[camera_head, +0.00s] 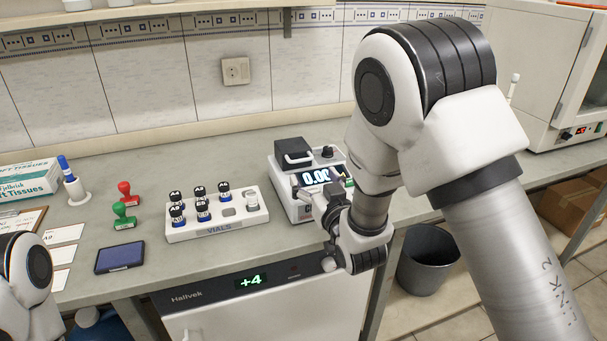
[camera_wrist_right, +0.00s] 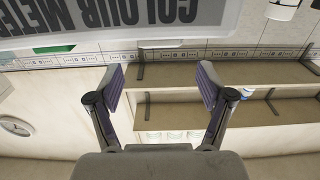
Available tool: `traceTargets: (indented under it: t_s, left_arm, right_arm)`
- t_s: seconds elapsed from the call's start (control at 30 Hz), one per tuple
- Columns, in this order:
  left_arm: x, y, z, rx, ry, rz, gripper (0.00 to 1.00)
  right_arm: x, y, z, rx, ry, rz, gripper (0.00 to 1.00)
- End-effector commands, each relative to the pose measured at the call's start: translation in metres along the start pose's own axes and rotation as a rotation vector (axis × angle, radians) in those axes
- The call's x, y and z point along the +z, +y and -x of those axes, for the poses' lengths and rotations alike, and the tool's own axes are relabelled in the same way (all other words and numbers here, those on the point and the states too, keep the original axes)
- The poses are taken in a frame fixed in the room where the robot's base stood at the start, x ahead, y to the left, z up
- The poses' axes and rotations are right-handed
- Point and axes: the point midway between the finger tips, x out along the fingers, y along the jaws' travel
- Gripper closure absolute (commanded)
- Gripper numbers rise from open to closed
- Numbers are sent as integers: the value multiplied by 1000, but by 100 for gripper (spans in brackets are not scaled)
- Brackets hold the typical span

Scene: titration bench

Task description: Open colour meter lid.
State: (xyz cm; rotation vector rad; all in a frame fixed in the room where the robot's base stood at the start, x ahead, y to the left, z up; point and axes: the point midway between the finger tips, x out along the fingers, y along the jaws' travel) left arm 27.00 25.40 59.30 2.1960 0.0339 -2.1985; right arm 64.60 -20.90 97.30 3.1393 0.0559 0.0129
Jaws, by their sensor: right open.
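The colour meter (camera_head: 281,181) is a white box with a lit display (camera_head: 315,177) on the bench, left of my right arm in the head view. Its dark lid (camera_head: 292,146) with a pale handle (camera_head: 298,159) sits on the back left of its top and looks closed. My right gripper (camera_head: 324,193) is in front of the meter, partly hiding its front. In the right wrist view my right gripper (camera_wrist_right: 162,84) is open with nothing between its fingers, and the meter's labelled front (camera_wrist_right: 120,18) shows upside down. My left gripper is out of view.
A white vial rack (camera_head: 217,228) with several dark-capped vials stands left of the meter. A black knob (camera_head: 326,152) is right of the lid. Stamps (camera_head: 124,217) and a blue pad (camera_head: 119,257) lie farther left. A wall shelf (camera_head: 150,12) runs above.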

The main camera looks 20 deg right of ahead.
Motion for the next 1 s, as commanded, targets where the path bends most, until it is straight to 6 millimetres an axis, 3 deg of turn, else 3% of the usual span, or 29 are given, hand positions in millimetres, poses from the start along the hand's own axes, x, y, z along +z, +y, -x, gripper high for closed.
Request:
traceTargets:
  t_s: [0.4,0.7,0.9,0.93,1.0]
  left_arm:
    - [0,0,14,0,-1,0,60]
    - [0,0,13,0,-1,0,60]
    - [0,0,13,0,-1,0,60]
    - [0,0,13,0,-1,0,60]
    - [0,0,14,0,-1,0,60]
  right_arm:
    - [0,1,-68,1,-7,-1,21]
    - [1,1,-74,2,-10,0,21]
    - [1,1,-74,2,-10,-1,92]
    - [1,1,-74,2,-10,-1,97]
    - [1,1,-74,3,-10,-1,97]
